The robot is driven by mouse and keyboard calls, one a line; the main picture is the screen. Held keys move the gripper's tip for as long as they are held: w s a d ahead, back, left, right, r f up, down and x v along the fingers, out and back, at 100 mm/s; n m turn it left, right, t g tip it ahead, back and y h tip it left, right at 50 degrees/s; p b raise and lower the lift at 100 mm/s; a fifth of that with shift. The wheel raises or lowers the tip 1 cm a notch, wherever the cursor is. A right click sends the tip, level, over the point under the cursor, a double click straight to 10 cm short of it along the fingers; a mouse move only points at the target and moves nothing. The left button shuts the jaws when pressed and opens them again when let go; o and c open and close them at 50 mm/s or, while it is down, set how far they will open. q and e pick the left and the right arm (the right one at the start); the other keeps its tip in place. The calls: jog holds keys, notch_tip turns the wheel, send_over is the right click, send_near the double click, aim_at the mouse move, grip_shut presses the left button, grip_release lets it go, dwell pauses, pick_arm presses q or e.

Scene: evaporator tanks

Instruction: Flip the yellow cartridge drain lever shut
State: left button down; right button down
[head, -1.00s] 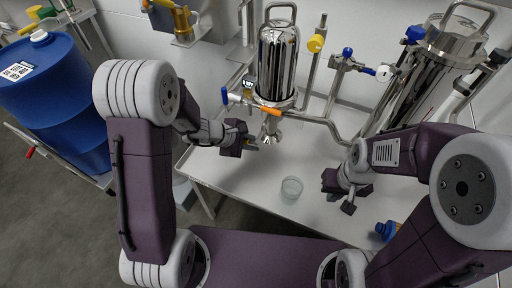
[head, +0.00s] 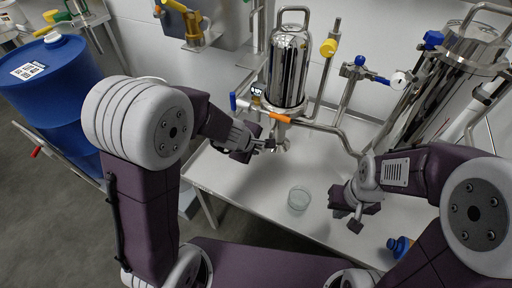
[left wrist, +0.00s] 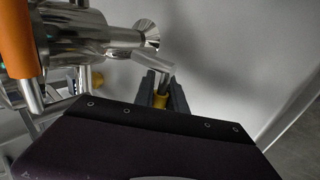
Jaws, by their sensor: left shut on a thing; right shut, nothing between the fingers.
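The polished steel cartridge housing (head: 288,72) stands upright above the white bench, with a short drain outlet below it. My left gripper (head: 268,147) is beside this outlet, just to its left. In the left wrist view its dark fingers (left wrist: 161,94) are shut on the yellow lever (left wrist: 160,101). A pale metal arm (left wrist: 153,61) runs from the lever towards the steel outlet (left wrist: 100,38). The fingers hide most of the yellow part, and in the head view the lever is hardly visible. My right gripper (head: 358,217) is shut and empty above the bench, to the right.
An orange handle (head: 280,117) sits close above my left gripper. A glass dish (head: 298,199) stands on the white bench (head: 245,190). A yellow knob (head: 328,47) and a blue knob (head: 360,60) are on pipes to the right. A blue drum (head: 50,85) is at the left.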

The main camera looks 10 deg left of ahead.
pick_arm(q)
jog(key=c, duration=1.4)
grip_release()
jog(key=shift+o, duration=0.2)
